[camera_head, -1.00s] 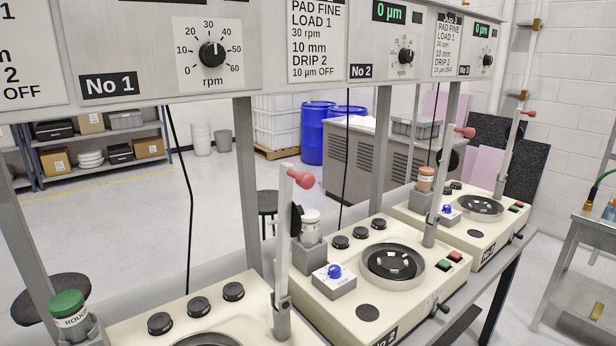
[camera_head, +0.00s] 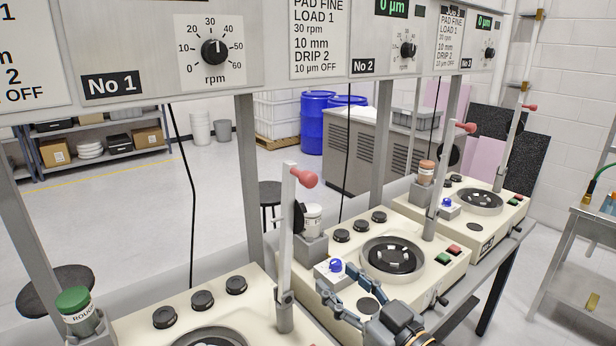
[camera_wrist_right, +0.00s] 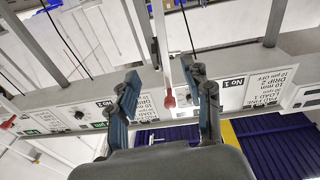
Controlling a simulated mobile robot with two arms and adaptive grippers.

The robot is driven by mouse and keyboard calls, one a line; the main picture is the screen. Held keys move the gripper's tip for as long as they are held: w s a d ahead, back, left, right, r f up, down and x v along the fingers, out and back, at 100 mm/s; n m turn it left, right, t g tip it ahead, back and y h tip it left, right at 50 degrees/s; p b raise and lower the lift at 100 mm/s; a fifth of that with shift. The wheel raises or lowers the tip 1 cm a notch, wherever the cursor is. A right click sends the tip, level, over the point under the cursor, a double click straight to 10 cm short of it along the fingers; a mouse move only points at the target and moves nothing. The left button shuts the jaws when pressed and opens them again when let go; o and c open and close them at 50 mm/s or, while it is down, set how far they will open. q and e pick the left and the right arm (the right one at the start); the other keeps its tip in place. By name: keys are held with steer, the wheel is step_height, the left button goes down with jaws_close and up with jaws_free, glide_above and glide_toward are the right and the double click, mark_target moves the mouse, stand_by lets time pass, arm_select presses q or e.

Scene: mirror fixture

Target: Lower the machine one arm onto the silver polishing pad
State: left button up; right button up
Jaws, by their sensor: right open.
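Machine one (camera_head: 140,325) is the nearest cream machine, cut off by the bottom edge. Its grey arm (camera_head: 286,240) stands upright, with a red knob (camera_head: 303,178) at the top. A round pad (camera_head: 210,338) on machine one shows only partly at the bottom edge. My right gripper (camera_head: 335,280) is open and empty, to the right of the arm and below the knob, apart from both. In the right wrist view, a red knob (camera_wrist_right: 169,101) appears between the open fingers (camera_wrist_right: 160,70), seemingly beyond them. My left gripper is not in view.
Machine two (camera_head: 450,262) stands to the right, its upright arm (camera_head: 434,205) also red-knobbed; a third machine is behind. A control panel (camera_head: 150,40) on grey posts hangs above. A green-capped jar (camera_head: 76,305) stands at the left. Open floor lies behind.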

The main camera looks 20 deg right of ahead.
mark_target(313, 184)
step_height(313, 184, up, 10)
steer(key=d+t+y, duration=0.1)
steer(key=t, duration=0.3)
steer(key=p+x, duration=0.5)
steer(key=x, duration=0.6)
steer(key=shift+w+a+r, duration=0.1)
steer(key=shift+w+a, duration=0.05)
steer(key=shift+w, duration=0.2)
steer(key=shift+w+a+r+p, duration=0.1)
steer(key=shift+w+a+p, duration=0.05)
steer(key=shift+w+p, duration=0.3)
jaws_close()
